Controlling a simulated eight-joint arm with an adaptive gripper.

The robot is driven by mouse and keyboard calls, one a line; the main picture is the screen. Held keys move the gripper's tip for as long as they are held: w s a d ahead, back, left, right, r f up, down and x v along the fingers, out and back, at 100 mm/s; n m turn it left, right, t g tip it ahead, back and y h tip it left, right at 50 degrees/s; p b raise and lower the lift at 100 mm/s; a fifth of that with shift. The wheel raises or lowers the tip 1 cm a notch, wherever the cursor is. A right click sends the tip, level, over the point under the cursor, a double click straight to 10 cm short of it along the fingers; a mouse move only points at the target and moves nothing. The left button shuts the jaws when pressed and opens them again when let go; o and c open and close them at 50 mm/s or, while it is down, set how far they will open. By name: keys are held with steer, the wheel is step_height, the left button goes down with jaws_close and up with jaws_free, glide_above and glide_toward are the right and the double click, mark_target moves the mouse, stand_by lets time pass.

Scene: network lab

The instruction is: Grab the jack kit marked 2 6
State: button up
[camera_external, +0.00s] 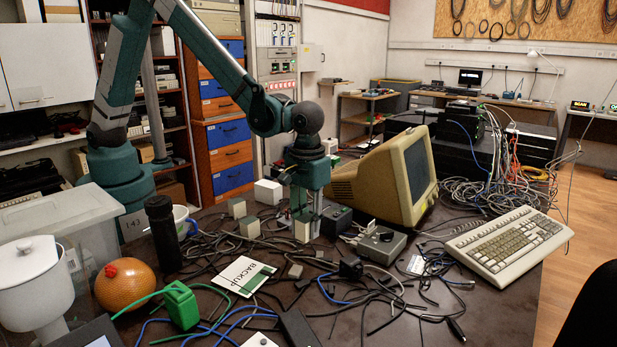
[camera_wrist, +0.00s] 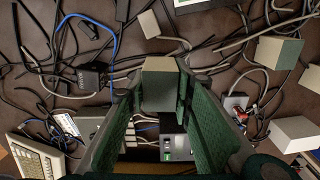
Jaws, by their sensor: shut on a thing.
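My gripper (camera_external: 304,212) points down over the cluttered table, near the computer monitor's left side. Its fingers are shut on a small pale box (camera_external: 302,231), which also shows between the green fingers in the wrist view (camera_wrist: 159,88). I cannot read any marking on this box, so I cannot tell whether it is the jack kit marked 2 6. Whether its underside touches the table is also unclear. Similar small boxes stand left of my gripper: a white one (camera_external: 267,192), a grey one (camera_external: 237,208) and another grey one (camera_external: 250,228). No numbers on them are legible.
The beige monitor (camera_external: 385,182) stands close on the right, with a grey switch box (camera_external: 382,243) in front of it. Cables cover much of the table. A BACKUP card (camera_external: 243,275), an orange ball (camera_external: 125,285) and a keyboard (camera_external: 508,245) lie around.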

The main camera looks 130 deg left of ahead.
steer(key=shift+r, duration=1.05)
